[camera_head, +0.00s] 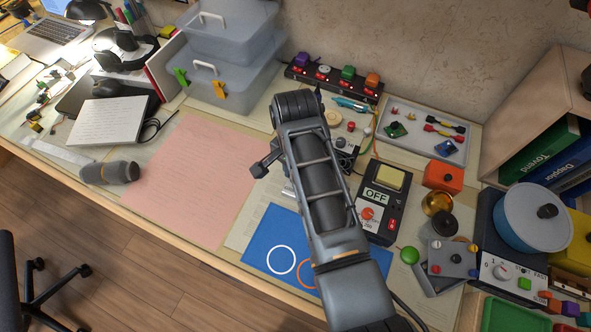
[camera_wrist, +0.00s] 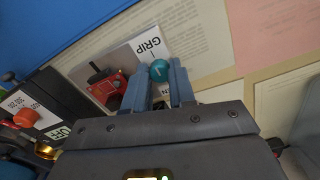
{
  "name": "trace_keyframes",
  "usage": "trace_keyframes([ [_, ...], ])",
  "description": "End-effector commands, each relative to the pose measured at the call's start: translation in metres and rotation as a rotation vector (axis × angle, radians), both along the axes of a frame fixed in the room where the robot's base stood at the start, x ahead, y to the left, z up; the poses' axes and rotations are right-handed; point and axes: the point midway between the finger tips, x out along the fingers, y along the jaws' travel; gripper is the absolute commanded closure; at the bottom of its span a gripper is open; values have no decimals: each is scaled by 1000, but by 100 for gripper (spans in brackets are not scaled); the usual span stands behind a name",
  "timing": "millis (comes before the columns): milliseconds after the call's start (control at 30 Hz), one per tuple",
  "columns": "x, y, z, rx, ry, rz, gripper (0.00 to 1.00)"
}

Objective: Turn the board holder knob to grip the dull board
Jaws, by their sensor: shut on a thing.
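In the wrist view my gripper (camera_wrist: 160,76) is shut on a round teal knob (camera_wrist: 159,69) with a pale mark on its top. The knob sits at the edge of a light grey holder plate (camera_wrist: 127,59) printed "GRIP". Beside the left finger is a red piece with a black top (camera_wrist: 108,86), standing at the plate. I cannot tell for sure whether it is the dull board. In the head view my arm hides most of the holder and the knob.
A black box marked "OFF" (camera_head: 377,203) stands close to the holder. A blue mat (camera_head: 262,246) and a pink sheet (camera_head: 187,180) lie flat nearby. A tray (camera_head: 410,116) with small boards and an orange box (camera_head: 443,177) are at the right. The pink sheet is clear.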

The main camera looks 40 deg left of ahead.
Motion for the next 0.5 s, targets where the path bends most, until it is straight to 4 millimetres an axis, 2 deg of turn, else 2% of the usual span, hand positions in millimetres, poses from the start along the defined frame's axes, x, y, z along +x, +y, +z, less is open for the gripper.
trace_keyframes([
  [500,1,0,1,2,-3,-31,100],
])
